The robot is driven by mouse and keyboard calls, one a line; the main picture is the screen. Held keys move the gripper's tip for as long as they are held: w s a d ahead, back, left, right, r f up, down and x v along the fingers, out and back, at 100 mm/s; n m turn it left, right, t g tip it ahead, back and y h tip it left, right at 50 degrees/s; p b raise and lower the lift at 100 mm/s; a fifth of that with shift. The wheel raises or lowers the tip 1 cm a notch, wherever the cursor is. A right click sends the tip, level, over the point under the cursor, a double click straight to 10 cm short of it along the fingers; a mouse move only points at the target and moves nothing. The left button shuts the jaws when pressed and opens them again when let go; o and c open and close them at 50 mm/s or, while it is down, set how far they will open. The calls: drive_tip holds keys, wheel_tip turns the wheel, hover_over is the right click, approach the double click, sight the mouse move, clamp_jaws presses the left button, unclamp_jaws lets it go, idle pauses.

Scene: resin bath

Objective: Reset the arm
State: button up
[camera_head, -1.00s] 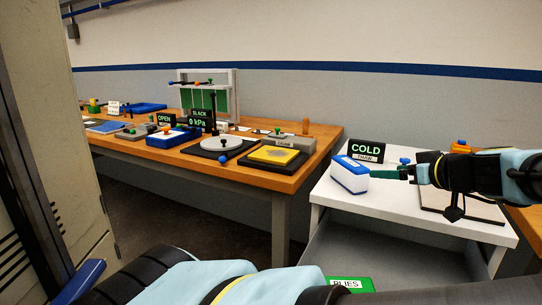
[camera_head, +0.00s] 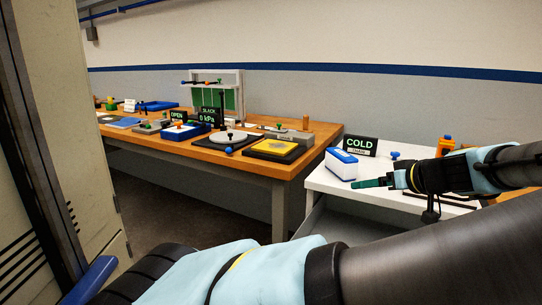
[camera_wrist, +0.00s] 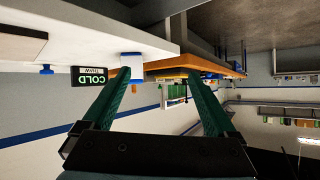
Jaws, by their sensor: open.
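My gripper (camera_head: 373,183) is at the right in the head view, in front of the white cabinet top, with its green fingers pointing left. In the wrist view, its two green fingers (camera_wrist: 160,95) are spread apart with nothing between them. My upper arm fills the lower part of the head view. A blue-and-white box (camera_head: 341,165) stands on the white top just left of and behind the fingertips, apart from them as far as I can tell.
The white top (camera_head: 322,182) also bears a black COLD sign (camera_head: 360,146). A wooden workbench (camera_head: 262,166) with trays, a round plate (camera_head: 228,138) and a yellow pad (camera_head: 270,147) runs along the wall. A beige locker (camera_head: 95,150) stands close at left. Open floor lies between.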

drive_tip(key=a+f+g+p, duration=0.1)
drive_tip(key=a+f+g, duration=0.35)
drive_tip(key=a, duration=0.55)
drive_tip(key=a+f+g+p, duration=0.1)
drive_tip(key=a+f+g, duration=0.35)
drive_tip(key=a, duration=0.55)
drive_tip(key=s+a+r+m+h+p, duration=0.2)
drive_tip(key=s+a+r+m+h, duration=0.2)
drive_tip(key=s+a+r, duration=0.4)
drive_tip(key=shift+s+a+r+h+p, duration=0.35)
drive_tip(key=shift+a+r+h, duration=0.15)
drive_tip(key=shift+a, duration=1.45)
